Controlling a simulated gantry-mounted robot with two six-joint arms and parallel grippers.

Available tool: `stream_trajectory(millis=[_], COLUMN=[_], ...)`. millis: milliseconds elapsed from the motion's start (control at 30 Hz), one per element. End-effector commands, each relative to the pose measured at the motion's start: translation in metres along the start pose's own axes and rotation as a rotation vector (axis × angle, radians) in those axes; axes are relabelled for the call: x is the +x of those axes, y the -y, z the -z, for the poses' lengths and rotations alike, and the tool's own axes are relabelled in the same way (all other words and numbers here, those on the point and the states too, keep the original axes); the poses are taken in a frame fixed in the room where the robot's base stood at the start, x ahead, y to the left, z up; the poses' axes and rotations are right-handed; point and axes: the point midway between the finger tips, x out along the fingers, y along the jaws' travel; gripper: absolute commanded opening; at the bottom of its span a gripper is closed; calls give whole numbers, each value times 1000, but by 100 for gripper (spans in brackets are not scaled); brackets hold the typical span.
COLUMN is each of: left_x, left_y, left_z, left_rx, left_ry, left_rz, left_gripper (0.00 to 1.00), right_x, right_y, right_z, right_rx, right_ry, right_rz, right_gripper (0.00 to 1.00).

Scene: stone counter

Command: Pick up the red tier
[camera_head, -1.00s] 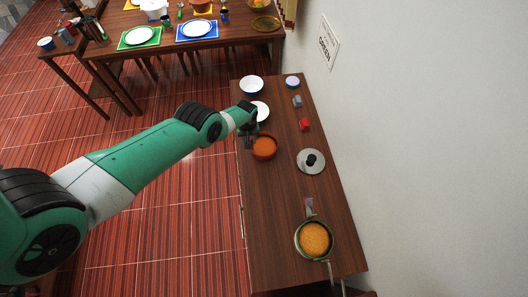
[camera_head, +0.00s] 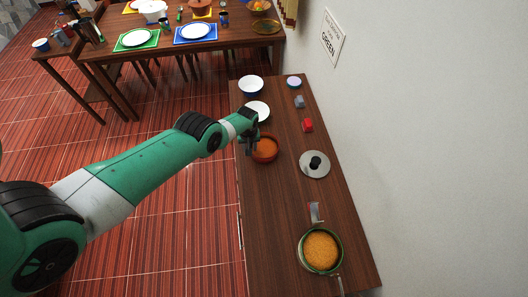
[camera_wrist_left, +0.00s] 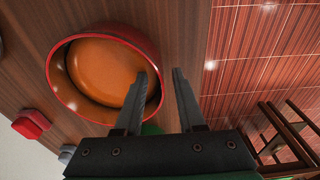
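The red tier (camera_head: 265,150) is a round red bowl-like container with orange contents, standing on the dark wooden counter. In the left wrist view the red tier (camera_wrist_left: 105,72) fills the upper left. My left gripper (camera_head: 251,148) is at its left edge in the head view. In the left wrist view the fingers of my left gripper (camera_wrist_left: 160,74) are apart, with nothing clamped between them. One finger overlaps the inside of the rim and the other is outside it. Whether either touches the rim I cannot tell. My right gripper is not in view.
A white plate (camera_head: 257,111) and a bowl (camera_head: 250,85) stand behind the tier. A small red block-like item (camera_head: 307,126), a grey one (camera_head: 299,102), a lid with black knob (camera_head: 315,164) and a pan (camera_head: 320,250) share the counter (camera_head: 270,215). A wall (camera_head: 420,130) rises at right.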

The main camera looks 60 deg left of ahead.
Motion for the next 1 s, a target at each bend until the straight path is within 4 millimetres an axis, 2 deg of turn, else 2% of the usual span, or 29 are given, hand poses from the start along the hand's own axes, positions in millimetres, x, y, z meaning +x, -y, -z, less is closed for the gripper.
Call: stream_trajectory(millis=[33,200,1000], left_x=[0,0,0], left_y=[0,0,0], left_z=[0,0,0], left_rx=[0,0,0], left_ry=[0,0,1], left_rz=[0,0,1], left_gripper=[31,1,0], right_x=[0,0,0], right_y=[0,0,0], right_z=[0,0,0], right_rx=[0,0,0], right_ry=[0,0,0], right_rz=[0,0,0], right_gripper=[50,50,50])
